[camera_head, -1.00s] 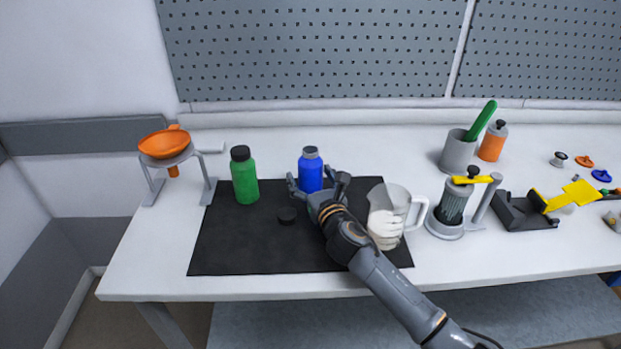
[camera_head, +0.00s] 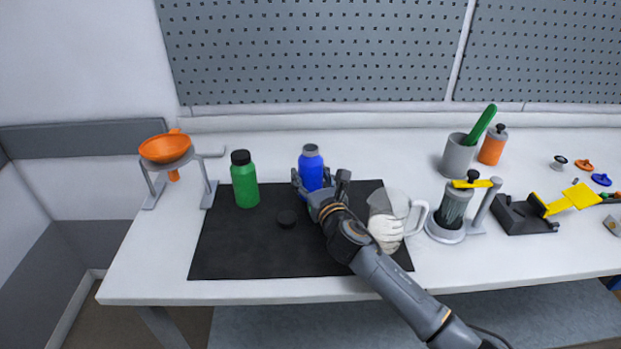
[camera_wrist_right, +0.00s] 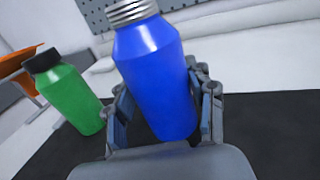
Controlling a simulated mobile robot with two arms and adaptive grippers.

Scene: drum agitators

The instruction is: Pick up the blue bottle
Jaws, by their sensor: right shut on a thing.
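The blue bottle (camera_head: 311,168) stands upright near the back of the black mat (camera_head: 250,255), with its cap off and a grey threaded neck. My right gripper (camera_head: 321,186) is shut on it, with a finger on each side of its body. In the right wrist view the blue bottle (camera_wrist_right: 155,75) fills the middle between the two fingers of my right gripper (camera_wrist_right: 162,118). Its base is hidden behind the gripper, so I cannot tell whether it touches the mat. My left gripper is not in view.
A green bottle (camera_head: 244,180) with a black cap stands to the left. A clear jug (camera_head: 390,218) with white contents stands close to my right arm. An orange funnel (camera_head: 165,147) on a stand is at far left. The front left mat is clear.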

